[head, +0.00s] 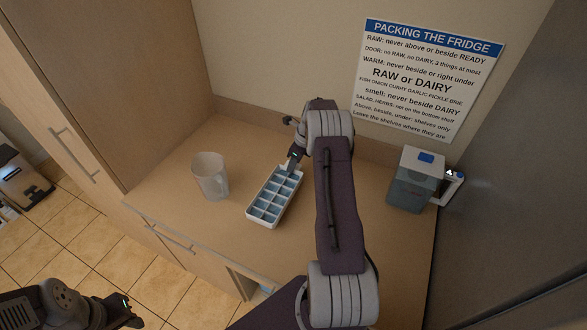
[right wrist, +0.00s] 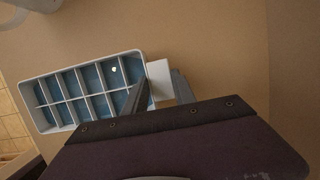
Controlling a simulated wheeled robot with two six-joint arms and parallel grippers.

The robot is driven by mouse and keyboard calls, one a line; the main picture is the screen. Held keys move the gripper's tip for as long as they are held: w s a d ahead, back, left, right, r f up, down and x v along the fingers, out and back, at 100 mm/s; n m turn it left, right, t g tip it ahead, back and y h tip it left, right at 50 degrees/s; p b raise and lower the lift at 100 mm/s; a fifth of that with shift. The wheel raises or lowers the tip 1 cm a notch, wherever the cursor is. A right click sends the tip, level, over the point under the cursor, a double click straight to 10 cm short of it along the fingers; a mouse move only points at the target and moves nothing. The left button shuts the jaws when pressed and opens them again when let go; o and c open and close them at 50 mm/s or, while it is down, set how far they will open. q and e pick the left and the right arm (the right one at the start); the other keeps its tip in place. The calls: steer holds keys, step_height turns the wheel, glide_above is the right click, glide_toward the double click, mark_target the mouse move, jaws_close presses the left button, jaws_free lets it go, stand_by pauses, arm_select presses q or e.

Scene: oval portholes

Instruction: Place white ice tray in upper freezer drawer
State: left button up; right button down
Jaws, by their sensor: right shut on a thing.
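The white ice tray (head: 270,207) lies on the wooden counter in the head view, with blue-grey filled cells. In the right wrist view the tray (right wrist: 62,95) shows with a white tab at its right end. My right gripper (head: 296,160) is at the tray's far end, and in the right wrist view its fingers (right wrist: 158,95) are shut on that tab. My left gripper (head: 130,312) is low at the bottom left of the head view, away from the tray; its jaws are too unclear to read. No freezer drawer is in view.
A translucent mug (head: 209,177) stands left of the tray. A lidded jug (head: 412,182) stands at the counter's right, beside a grey appliance side (head: 510,190). A sign (head: 430,80) hangs on the wall. The counter's front left is bare.

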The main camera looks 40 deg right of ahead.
steer(key=shift+r, duration=0.65)
steer(key=s+d+r+b, duration=0.2)
steer(key=s+r, duration=0.5)
steer(key=s, duration=0.4)
steer(key=shift+s+b, duration=0.25)
steer(key=shift+b, duration=0.25)
steer(key=shift+d, duration=0.1)
steer(key=shift+w, duration=0.1)
